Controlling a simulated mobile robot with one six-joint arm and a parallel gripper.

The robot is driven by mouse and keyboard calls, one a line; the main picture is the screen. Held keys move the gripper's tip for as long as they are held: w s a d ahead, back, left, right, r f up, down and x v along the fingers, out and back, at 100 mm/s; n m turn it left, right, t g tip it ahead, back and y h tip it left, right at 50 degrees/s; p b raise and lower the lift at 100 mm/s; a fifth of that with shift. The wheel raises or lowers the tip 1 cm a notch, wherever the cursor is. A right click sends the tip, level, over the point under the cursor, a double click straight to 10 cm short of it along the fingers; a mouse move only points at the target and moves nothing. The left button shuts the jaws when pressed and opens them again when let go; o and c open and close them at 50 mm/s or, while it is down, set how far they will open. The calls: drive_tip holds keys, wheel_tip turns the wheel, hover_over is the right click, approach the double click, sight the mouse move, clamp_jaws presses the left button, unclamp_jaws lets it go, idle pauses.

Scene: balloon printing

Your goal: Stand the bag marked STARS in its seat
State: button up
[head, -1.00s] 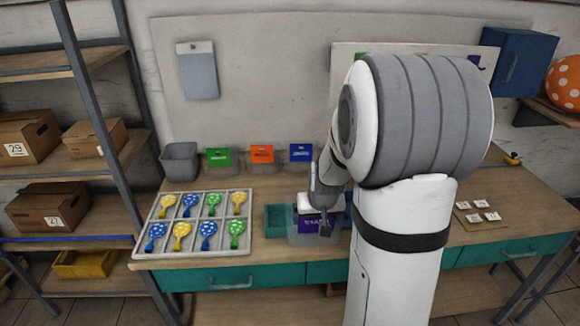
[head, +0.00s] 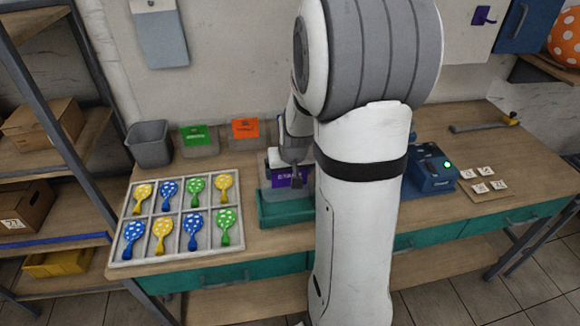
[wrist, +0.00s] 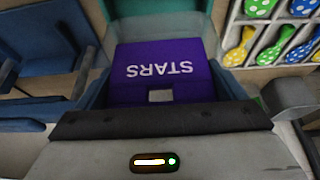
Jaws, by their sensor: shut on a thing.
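The STARS bag (head: 283,180) has a purple label with white letters. My gripper (head: 297,182) is shut on it, with the bag behind and beside the fingers in the head view. The bag looks upright at the back of the teal bin (head: 285,214); whether it touches the bin I cannot tell. In the wrist view the STARS label (wrist: 160,72) reads upside down, with a small grey fingertip part (wrist: 160,96) against its edge. The seat for STARS cannot be made out; my arm hides part of the back row.
A green-labelled bag (head: 199,138) and an orange-labelled bag (head: 245,130) stand along the wall beside a grey bin (head: 149,143). A divided tray (head: 140,246) of balloons lies left. A blue machine (head: 431,168) and small cards (head: 486,180) are right.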

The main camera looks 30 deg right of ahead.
sight(290, 191)
drive_tip(key=shift+s+f+b, duration=0.15)
drive_tip(key=shift+f+b, duration=2.4)
drive_tip(key=shift+f, duration=1.55)
drive_tip(key=o, duration=0.9)
drive_tip(key=p+v, duration=0.4)
drive_tip(key=v, duration=0.3)
drive_tip(key=shift+s+r, duration=0.15)
drive_tip(key=shift+r, duration=0.15)
